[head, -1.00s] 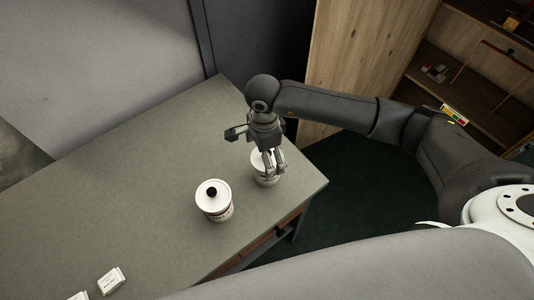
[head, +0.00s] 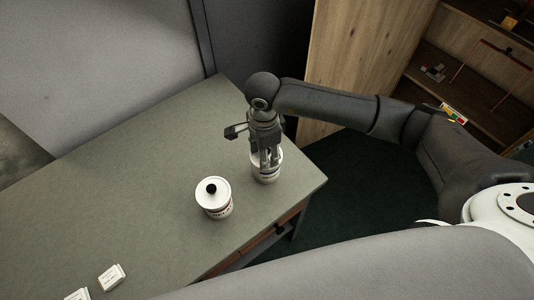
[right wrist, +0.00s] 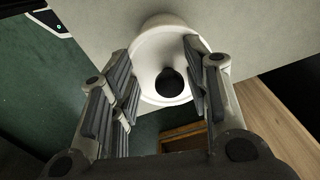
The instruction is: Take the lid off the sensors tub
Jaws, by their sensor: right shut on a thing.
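A white tub (head: 267,177) stands upright near the right corner of the table, partly hidden by my right gripper. Its round white lid (right wrist: 150,60) with a black knob (right wrist: 170,86) shows in the right wrist view. My right gripper (head: 268,160) points down over this tub and is shut on the lid's knob. The lid appears to be on or very close to the tub; I cannot tell if there is a gap. A second white tub (head: 217,203) with a lid and black knob stands to the left. The labels are too small to read. My left gripper is not in view.
The grey-green table (head: 130,160) is mostly clear on the left and at the back. Small white boxes (head: 112,277) lie at its front left. The table edge is close to the right of the gripped tub. A wooden shelf unit (head: 450,75) stands behind my right arm.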

